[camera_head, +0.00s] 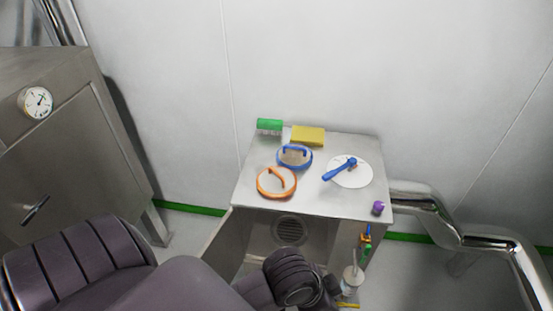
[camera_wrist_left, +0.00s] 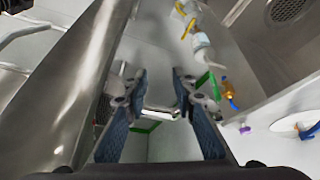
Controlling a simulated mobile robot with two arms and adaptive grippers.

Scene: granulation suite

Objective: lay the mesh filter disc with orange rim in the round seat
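The mesh filter disc with orange rim (camera_head: 277,182) lies on the front left of a metal table top, with a small orange grip on its rim. A blue-rimmed round piece with a blue handle (camera_head: 294,156) lies just behind it. A round grille (camera_head: 290,231) is in the recess below the table top's front edge; I cannot tell whether it is the round seat. It partly shows in the left wrist view (camera_wrist_left: 287,9). My left gripper (camera_wrist_left: 157,78) is open and empty, below and in front of the table top. My right gripper is not in view.
A green brush (camera_head: 269,126), a yellow sponge (camera_head: 308,136), a white disc (camera_head: 356,177) with a blue handled tool (camera_head: 340,169) and a purple knob (camera_head: 378,208) are on the table top (camera_head: 315,202). Shiny pipes (camera_head: 430,215) run at right; a steel cabinet (camera_head: 70,140) stands left.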

